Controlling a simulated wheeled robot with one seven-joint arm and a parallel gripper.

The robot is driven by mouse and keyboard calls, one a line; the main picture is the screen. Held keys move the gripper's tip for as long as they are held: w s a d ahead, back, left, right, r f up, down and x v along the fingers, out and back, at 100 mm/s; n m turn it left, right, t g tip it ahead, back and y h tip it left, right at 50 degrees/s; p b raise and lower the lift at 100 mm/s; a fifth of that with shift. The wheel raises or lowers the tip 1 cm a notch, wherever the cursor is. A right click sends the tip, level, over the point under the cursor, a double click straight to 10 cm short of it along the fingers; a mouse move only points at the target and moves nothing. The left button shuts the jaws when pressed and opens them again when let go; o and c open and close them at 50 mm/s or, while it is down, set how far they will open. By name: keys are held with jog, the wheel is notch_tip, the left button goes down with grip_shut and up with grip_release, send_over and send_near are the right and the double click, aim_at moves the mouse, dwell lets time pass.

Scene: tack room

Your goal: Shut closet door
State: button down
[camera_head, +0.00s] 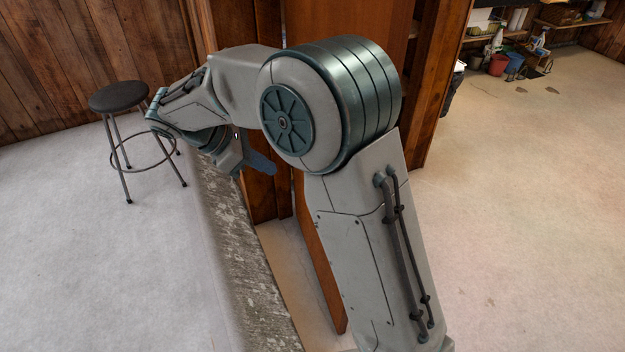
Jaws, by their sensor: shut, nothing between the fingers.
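The closet door (350,18) is a reddish-brown wooden panel, standing ajar behind my arm. Its lower part shows to the left of my forearm, with its bottom corner near the floor. My arm covers most of its middle, so its handle and exact angle cannot be seen. Dark wood framing (262,200) stands to the left of the door, with a strip of pale floor between. My gripper (262,165) is shut and empty, left of the door's visible edge. I cannot tell whether it touches the door.
A long grey, rough-topped ledge (238,255) runs along the left of the door. A black-seated stool (118,97) stands at the back left by the plank wall. Shelves with buckets and bottles (510,55) are at the far right. The pale floor at right is clear.

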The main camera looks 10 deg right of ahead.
jog(key=d+r+x, duration=0.1)
jog(key=x, duration=1.1)
jog(key=shift+w+d, duration=0.25)
jog(key=shift+d, duration=0.4)
jog(key=shift+r, duration=0.1)
